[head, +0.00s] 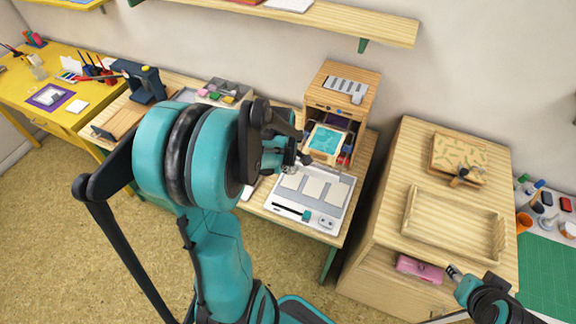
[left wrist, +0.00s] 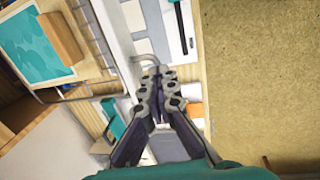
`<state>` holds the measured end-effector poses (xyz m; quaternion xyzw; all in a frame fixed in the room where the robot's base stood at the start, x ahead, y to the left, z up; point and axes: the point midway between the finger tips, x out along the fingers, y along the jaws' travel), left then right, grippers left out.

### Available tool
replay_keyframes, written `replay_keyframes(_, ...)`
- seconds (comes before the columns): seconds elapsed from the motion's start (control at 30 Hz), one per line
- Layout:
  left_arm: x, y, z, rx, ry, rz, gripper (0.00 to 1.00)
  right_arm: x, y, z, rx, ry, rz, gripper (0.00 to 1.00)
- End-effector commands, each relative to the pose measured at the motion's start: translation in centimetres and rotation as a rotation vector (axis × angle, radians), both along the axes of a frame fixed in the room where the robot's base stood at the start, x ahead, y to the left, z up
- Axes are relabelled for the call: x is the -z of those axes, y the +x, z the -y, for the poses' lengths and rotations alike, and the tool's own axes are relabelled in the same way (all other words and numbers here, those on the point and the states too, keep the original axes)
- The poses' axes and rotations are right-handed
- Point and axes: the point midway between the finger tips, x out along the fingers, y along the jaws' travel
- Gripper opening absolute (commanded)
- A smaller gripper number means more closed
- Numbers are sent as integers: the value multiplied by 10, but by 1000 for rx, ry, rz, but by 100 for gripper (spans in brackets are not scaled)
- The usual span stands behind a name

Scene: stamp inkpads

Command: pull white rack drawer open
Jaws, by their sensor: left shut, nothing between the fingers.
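A wooden rack (head: 343,92) stands at the back of the middle table, with an open front. A teal sheet on a tray (head: 326,140) sticks out of it; the teal sheet also shows in the left wrist view (left wrist: 32,45). A pale loop-shaped handle (left wrist: 147,60) is in the left wrist view, just beyond my fingertips; I cannot tell whether they touch. My left gripper (head: 304,159) is shut and empty, in front of the rack; it also shows in the left wrist view (left wrist: 158,74). My right gripper (head: 455,273) is low at the right beside the wooden cabinet, its fingers unclear.
A white tray (head: 345,187) with pale pads lies in front of the rack. A wooden cabinet (head: 388,222) at the right bears an empty wooden tray (head: 418,232) and a pink item (head: 420,268) in its front. A yellow table (head: 20,98) stands at the left.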

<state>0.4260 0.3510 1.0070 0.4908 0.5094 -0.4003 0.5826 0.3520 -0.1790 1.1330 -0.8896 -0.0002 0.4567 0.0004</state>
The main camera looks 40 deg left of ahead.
Motion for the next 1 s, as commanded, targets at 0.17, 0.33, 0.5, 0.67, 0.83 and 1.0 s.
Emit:
replay_keyframes(0.17, 1, -1, 1, 0, -1, -2, 1, 1, 0, 0, 0, 0, 0, 40)
replay_keyframes(0.33, 1, 0, 1, 0, -1, -2, 15, 1, 0, 0, 0, 0, 0, 40)
replay_keyframes(0.5, 1, 0, 0, 0, -1, -1, 15, 0, 0, 0, 0, 0, 0, 40)
replay_keyframes(0.67, -6, -1, 0, 0, -1, -1, 15, 0, 0, 0, 0, 0, 0, 40)
replay_keyframes(0.83, -32, -6, 2, 0, -1, -1, 15, 0, 0, 0, 0, 0, 0, 40)
replay_keyframes(1.0, -68, -11, 3, -1, -1, -1, 15, 0, 0, 0, 0, 0, 0, 40)
